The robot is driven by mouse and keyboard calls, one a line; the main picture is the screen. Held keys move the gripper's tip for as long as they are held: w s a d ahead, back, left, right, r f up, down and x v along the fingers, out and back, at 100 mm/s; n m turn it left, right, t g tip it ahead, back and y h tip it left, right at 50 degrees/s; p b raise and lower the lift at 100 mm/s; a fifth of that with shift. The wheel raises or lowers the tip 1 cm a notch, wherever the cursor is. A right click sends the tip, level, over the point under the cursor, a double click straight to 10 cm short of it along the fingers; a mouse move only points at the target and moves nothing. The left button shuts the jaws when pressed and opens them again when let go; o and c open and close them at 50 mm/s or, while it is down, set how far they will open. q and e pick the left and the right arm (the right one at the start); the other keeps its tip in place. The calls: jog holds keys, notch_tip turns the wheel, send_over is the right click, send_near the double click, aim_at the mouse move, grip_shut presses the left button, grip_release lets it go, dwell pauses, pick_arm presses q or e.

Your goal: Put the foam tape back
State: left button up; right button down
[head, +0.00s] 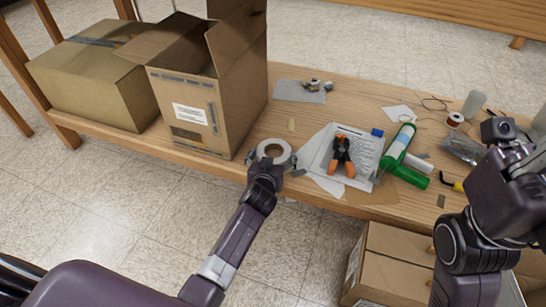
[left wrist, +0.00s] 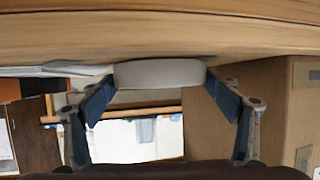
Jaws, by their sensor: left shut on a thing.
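The foam tape (head: 273,148) is a pale grey-white roll lying flat at the front edge of the wooden table, just right of the tall open carton. My left gripper (head: 268,163) reaches it from the front and is shut on it. In the left wrist view the roll (left wrist: 160,73) sits between the two fingers (left wrist: 162,84), close against the wooden surface. I cannot tell whether it rests on the wood or is slightly lifted. My right gripper (head: 510,155) is at the right, partly hidden by its own arm; its fingers are unclear.
An open carton (head: 190,110) and a closed box (head: 90,85) stand on the left. Papers (head: 318,165), an orange-black clamp (head: 342,155), a green tube (head: 398,145) and a wire spool (head: 455,119) lie to the right. Cartons (head: 395,265) stand below the table.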

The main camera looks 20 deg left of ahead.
pick_arm(q)
jog(key=shift+f, duration=0.1)
jog(key=o, duration=1.2)
jog(key=shift+c, duration=0.2)
